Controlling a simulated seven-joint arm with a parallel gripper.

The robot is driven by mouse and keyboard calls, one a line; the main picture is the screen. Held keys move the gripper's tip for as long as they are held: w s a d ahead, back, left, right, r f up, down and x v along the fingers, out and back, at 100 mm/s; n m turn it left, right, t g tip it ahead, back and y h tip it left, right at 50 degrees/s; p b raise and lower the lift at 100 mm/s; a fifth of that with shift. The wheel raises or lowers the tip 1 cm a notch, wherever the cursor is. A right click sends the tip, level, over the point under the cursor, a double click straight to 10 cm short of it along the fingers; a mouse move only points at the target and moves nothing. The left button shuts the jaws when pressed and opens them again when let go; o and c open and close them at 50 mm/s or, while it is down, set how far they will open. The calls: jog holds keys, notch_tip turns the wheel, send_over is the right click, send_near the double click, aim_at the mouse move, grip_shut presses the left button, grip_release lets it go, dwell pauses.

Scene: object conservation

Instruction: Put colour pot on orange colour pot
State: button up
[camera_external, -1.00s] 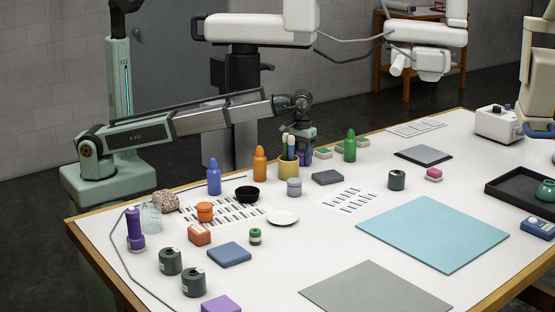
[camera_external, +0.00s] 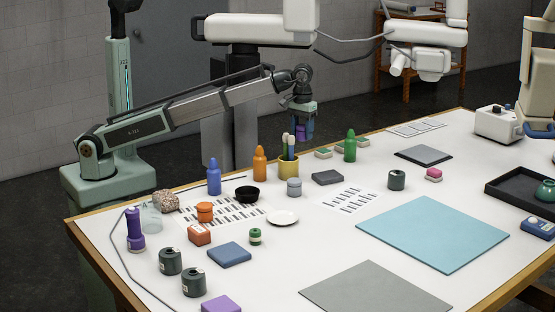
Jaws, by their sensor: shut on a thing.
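My gripper (camera_external: 303,128) is shut on a small purple colour pot (camera_external: 304,133). It holds the pot in the air above the far edge of the table, behind the brush cup; the fingers partly hide the pot. The orange colour pot (camera_external: 205,212) stands upright on a patterned sheet at the left of the table. My gripper is well to the right of it, farther back and higher.
A yellow cup with brushes (camera_external: 288,169), an orange bottle (camera_external: 259,164) and a blue bottle (camera_external: 214,177) stand near the far edge. A black bowl (camera_external: 247,194), white saucer (camera_external: 283,218) and grey pot (camera_external: 294,187) lie right of the orange pot.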

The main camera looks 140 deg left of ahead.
jog(key=shift+r, duration=0.3)
jog(key=w+d+m, duration=0.7)
jog(key=w+d, duration=0.2)
jog(key=w, duration=0.5)
jog(key=w+d+m, duration=0.3)
jog(key=w+d, duration=0.2)
jog(key=d, duration=0.7)
jog(key=w+d+f+m, duration=0.1)
jog(key=d+m, duration=0.5)
jog(key=d, duration=1.6)
jog(key=w+d+f+m, duration=0.1)
jog(key=d+m, duration=0.4)
jog(key=d, duration=1.6)
notch_tip(320, 180, up, 7)
jog(key=n, duration=2)
send_over(203, 205)
jog(key=shift+n, duration=0.3)
jog(key=shift+w+f, duration=0.15)
jog(key=shift+f, duration=4.75)
jog(key=shift+f, duration=0.15)
